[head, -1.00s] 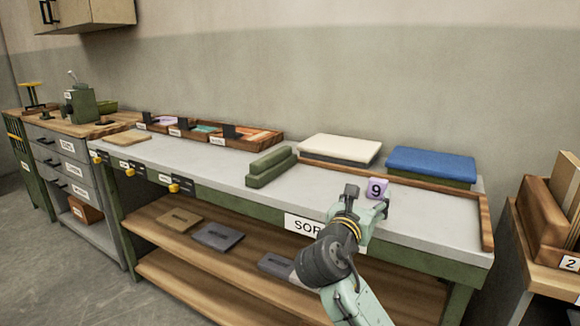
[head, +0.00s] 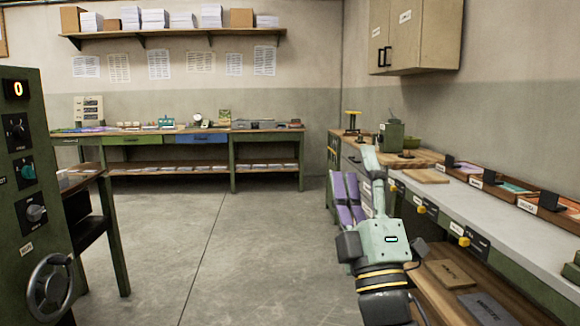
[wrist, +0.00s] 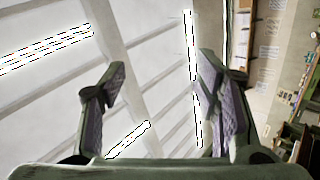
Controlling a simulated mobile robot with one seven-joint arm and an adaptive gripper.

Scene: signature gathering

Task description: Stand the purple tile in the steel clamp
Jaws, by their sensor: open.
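My gripper (head: 355,165) is raised in front of the right-hand bench in the head view, fingers pointing up. Its fingers are spread, with purplish inner pads, and nothing is between them. The wrist view also shows the gripper (wrist: 163,63) open and empty against the ceiling and its lights. I cannot identify the steel clamp with certainty; a green device (head: 390,136) with a lever stands on the far wooden worktop of the right-hand row.
The grey-topped bench (head: 480,205) runs along the right, with wooden trays (head: 530,206) at its back and a lower shelf holding flat plates. A green control panel (head: 30,190) with a handwheel stands at left. Another bench (head: 215,132) lines the far wall. The floor (head: 225,230) between is clear.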

